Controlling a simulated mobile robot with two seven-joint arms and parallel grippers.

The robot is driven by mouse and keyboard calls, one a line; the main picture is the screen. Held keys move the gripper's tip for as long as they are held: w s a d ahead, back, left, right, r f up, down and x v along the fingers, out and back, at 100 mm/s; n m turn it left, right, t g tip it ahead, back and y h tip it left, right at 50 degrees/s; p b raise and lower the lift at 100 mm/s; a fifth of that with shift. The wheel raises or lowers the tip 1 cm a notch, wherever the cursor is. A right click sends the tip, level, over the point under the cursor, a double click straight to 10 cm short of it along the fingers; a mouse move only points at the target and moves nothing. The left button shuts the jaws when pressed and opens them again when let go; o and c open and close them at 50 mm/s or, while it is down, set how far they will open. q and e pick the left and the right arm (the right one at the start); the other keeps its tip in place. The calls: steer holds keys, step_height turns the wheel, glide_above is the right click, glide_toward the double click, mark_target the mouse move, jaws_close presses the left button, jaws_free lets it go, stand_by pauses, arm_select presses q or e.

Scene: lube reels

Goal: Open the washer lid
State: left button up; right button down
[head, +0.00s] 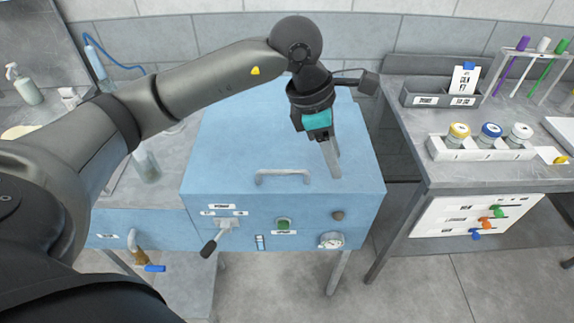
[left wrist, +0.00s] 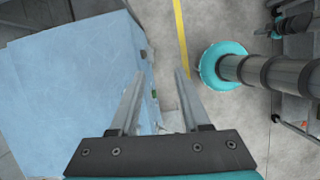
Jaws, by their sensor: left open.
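The washer is a blue box with a flat blue lid (head: 235,125) that looks shut. A pale bar handle (head: 282,174) lies along the lid's front edge. My left gripper (head: 335,175) points down over the right part of the lid, to the right of the handle, apart from it and holding nothing. In the left wrist view its two fingers (left wrist: 160,75) are spread, near the side of the blue washer (left wrist: 65,75). I cannot tell how high the tips are above the lid. The handle is not clear in the wrist view. My right gripper is not in view.
The washer front has a lever switch (head: 226,228), a green button (head: 284,223) and a gauge (head: 331,240). A bottle (head: 147,164) stands left of the washer. The right table holds a tray of capped jars (head: 484,148) and a grey bin (head: 440,94). A tap (head: 140,256) is below left.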

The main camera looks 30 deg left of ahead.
mark_target(286, 171)
arm_select(q)
steer(key=w+a+r+n+y, duration=0.15)
steer(key=a+y, duration=0.35)
steer(key=a, duration=0.5)
steer(key=shift+m, duration=0.25)
steer(key=x, duration=1.4)
steer(key=shift+s+f, duration=0.15)
steer(key=shift+f, duration=0.25)
jaws_close()
